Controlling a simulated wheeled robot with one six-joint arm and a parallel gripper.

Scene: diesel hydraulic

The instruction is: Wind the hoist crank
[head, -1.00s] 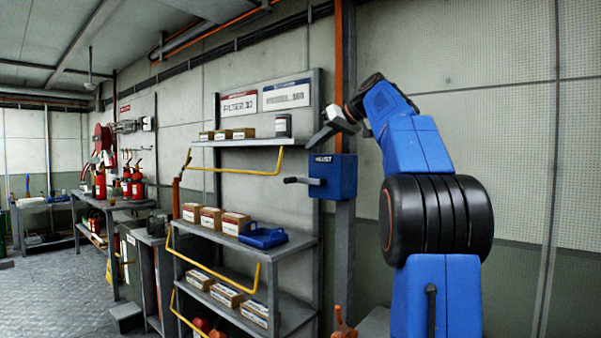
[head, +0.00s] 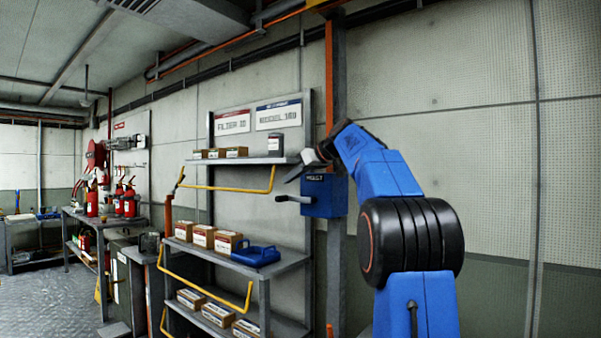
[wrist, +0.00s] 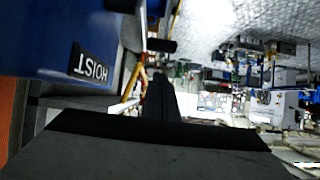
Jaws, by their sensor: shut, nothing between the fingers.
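The blue hoist box (head: 325,197) is fixed to a grey post beside the shelves, and its crank (head: 293,199) sticks out to the left with a dark grip at the end. My gripper (head: 291,178) is shut and empty, just above the crank, in front of the box's upper left. In the wrist view the blue hoist box (wrist: 55,40) fills the upper left with its label upside down. The dark crank grip (wrist: 160,45) shows near the top middle, beyond a dark gripper finger (wrist: 160,98). I cannot tell whether the finger touches the crank.
A workbench with red extinguishers (head: 125,203) is farther left. The wall right of my arm is bare.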

